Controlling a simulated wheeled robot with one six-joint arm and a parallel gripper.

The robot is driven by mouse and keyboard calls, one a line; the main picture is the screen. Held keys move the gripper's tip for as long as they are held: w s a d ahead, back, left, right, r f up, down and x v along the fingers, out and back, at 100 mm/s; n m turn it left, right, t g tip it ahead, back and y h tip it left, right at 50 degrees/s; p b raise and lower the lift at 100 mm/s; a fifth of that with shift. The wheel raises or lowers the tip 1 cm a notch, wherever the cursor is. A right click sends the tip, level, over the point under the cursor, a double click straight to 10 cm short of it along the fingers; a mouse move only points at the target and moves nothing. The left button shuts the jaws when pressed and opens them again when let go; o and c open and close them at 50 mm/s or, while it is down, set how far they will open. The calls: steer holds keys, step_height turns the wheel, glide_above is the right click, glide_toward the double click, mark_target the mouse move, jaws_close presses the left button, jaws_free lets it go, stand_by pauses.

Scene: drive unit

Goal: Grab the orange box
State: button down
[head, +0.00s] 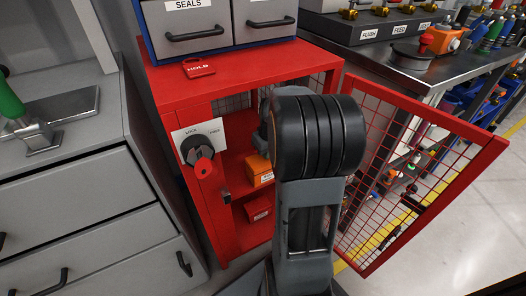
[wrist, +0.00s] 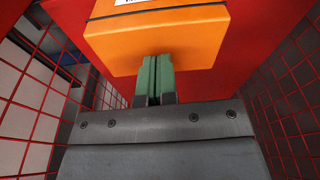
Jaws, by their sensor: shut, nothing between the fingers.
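The orange box (head: 259,170) sits on a shelf inside the red cabinet (head: 222,218), partly hidden behind my arm in the head view. In the wrist view the orange box (wrist: 155,38) is close, straight ahead of my gripper (wrist: 154,62), with a white label at its top edge. The green fingers are shut together with nothing between them. Their tips overlap the lower edge of the box in the picture; I cannot tell whether they touch it.
The red mesh door (head: 420,165) stands open to the right. A red box (head: 258,208) lies on a lower shelf. A lock dial (head: 200,158) is on the cabinet's left front. Mesh walls flank my gripper closely. Grey drawers (head: 80,215) stand left; a metal bench (head: 432,68) stands right.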

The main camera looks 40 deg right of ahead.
steer(key=w, duration=0.2)
steer(key=shift+w+d+f, duration=0.1)
steer(key=shift+w, duration=0.25)
steer(key=shift+w+f+b, duration=0.2)
steer(key=shift+f+b, duration=0.05)
steer(key=shift+b, duration=0.3)
steer(key=shift+s+f, duration=0.1)
steer(key=shift+f, duration=0.3)
